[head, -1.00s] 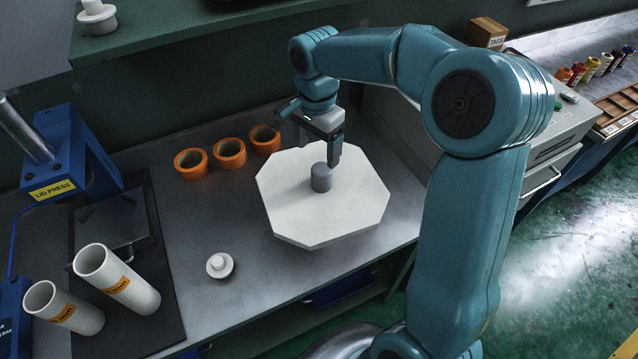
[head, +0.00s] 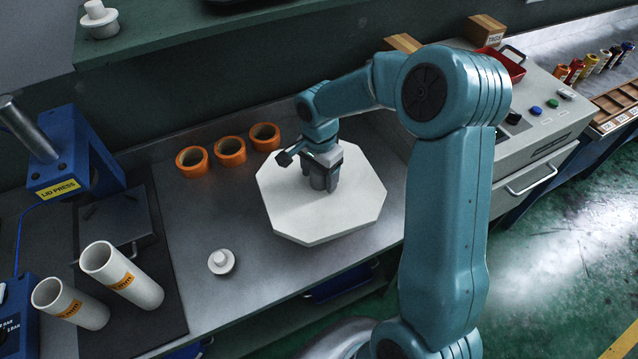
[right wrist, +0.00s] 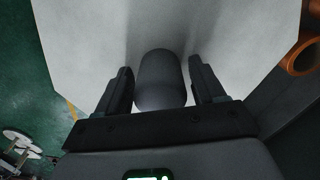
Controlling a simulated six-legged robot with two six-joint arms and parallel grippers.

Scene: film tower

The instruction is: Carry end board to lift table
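The end board is a white eight-sided board (head: 350,215) lying flat over the grey bench, with a grey upright knob at its middle. In the right wrist view the board (right wrist: 90,35) fills the upper part and the knob (right wrist: 160,80) stands between my fingers. My right gripper (head: 322,185) is down at the knob from above. Its fingers (right wrist: 161,88) are on either side of the knob, with narrow gaps showing, so it looks open. My left gripper is not in view. I cannot make out a lift table.
Several orange rings (head: 230,151) stand behind the board. A small white lid (head: 221,262) lies front left of it. A control cabinet (head: 540,125) is at right, with green floor (head: 560,270) in front.

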